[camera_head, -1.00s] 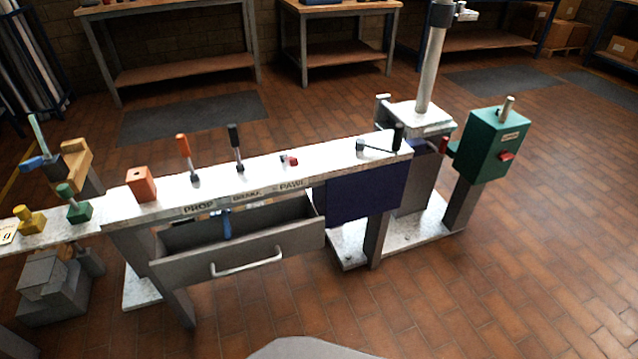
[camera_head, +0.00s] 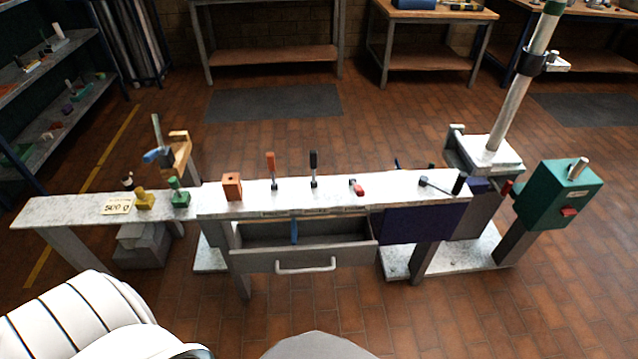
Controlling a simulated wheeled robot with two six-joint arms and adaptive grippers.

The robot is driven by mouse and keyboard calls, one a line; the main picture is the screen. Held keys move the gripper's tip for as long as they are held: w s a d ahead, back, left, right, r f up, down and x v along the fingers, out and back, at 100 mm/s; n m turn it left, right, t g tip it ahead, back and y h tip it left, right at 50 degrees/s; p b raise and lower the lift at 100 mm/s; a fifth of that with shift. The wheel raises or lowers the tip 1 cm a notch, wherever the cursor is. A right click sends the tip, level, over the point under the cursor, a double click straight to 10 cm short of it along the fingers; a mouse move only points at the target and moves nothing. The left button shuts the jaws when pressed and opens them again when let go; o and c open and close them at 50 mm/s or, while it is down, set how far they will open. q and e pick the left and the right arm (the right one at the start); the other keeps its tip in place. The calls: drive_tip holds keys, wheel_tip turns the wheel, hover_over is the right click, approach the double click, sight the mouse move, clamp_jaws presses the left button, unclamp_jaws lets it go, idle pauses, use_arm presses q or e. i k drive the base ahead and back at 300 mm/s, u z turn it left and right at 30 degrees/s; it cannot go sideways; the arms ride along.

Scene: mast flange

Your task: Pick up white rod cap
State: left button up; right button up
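I cannot make out a white rod cap for certain. A small white upright piece (camera_head: 57,31) stands on the upper shelf at the far left, too small to identify. A small dark-and-pale piece (camera_head: 128,182) is at the back edge of the bench's left end, also unclear. Neither of my grippers is in view.
The long white bench (camera_head: 60,208) carries a yellow weight (camera_head: 145,200), a green weight (camera_head: 180,196), an orange block (camera_head: 232,187) and levers. Its grey drawer (camera_head: 300,261) stands open. A shelf rack (camera_head: 60,120) is at left, a green box (camera_head: 560,197) at right.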

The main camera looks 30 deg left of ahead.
sight(553, 54)
drive_tip(key=z, duration=1)
drive_tip(key=k, duration=1.25)
drive_tip(key=z, duration=1)
drive_tip(key=i, duration=0.95)
drive_tip(key=u, duration=0.3)
drive_tip(key=i, duration=2.7)
drive_tip(key=u, duration=0.35)
drive_tip(key=i, duration=1.55)
drive_tip(key=u, duration=0.55)
drive_tip(key=i, duration=1.2)
drive_tip(key=u, duration=1.2)
drive_tip(key=i, duration=0.9)
drive_tip(key=u, duration=1)
